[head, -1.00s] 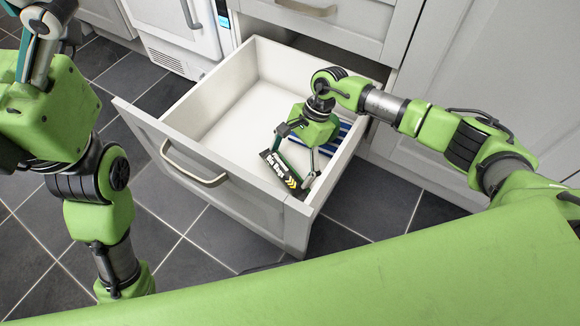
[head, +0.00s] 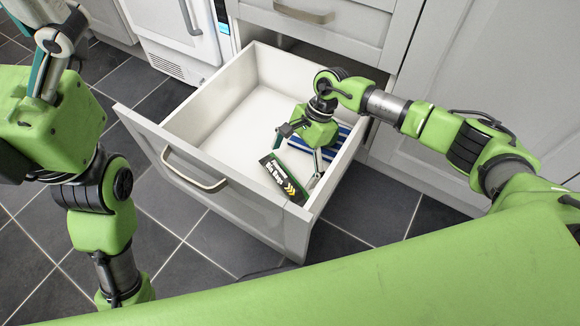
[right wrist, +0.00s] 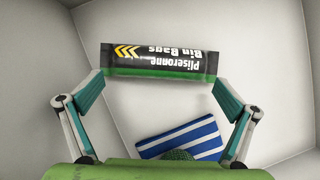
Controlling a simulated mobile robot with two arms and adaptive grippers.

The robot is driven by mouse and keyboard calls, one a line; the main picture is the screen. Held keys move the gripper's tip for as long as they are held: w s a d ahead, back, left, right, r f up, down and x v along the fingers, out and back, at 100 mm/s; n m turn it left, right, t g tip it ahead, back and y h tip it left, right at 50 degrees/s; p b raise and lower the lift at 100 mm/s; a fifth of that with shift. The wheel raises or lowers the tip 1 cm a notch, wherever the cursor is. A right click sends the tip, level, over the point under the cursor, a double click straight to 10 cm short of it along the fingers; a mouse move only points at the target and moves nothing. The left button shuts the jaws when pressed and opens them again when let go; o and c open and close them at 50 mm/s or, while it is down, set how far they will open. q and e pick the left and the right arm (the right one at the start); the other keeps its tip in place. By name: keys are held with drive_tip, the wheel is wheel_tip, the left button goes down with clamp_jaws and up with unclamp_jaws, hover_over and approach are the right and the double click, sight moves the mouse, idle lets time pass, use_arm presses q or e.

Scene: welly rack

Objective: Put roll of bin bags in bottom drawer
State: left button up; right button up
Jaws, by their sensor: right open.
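The roll of bin bags (head: 284,179), a black and green pack with white lettering and yellow chevrons, is inside the open bottom drawer (head: 238,190), near its front right corner. It lies tilted in the head view. My right gripper (head: 299,157) reaches down into the drawer above the roll. In the right wrist view the roll (right wrist: 160,62) lies crosswise beyond the spread fingertips (right wrist: 160,80), and the jaws are open. Whether a finger still touches it, I cannot tell. My left gripper (head: 40,72) is at the upper left, partly cut off, away from the drawer.
A blue and white striped item (head: 345,137) lies at the drawer's right side, partly hidden by my right gripper; it also shows in the wrist view (right wrist: 180,141). The drawer's left floor is bare. A closed drawer (head: 320,22) is above. Dark floor tiles surround the drawer.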

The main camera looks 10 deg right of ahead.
drive_tip(key=p+v, duration=0.1)
drive_tip(key=v, duration=0.4)
drive_tip(key=shift+r+p, duration=0.3)
drive_tip(key=shift+p, duration=0.1)
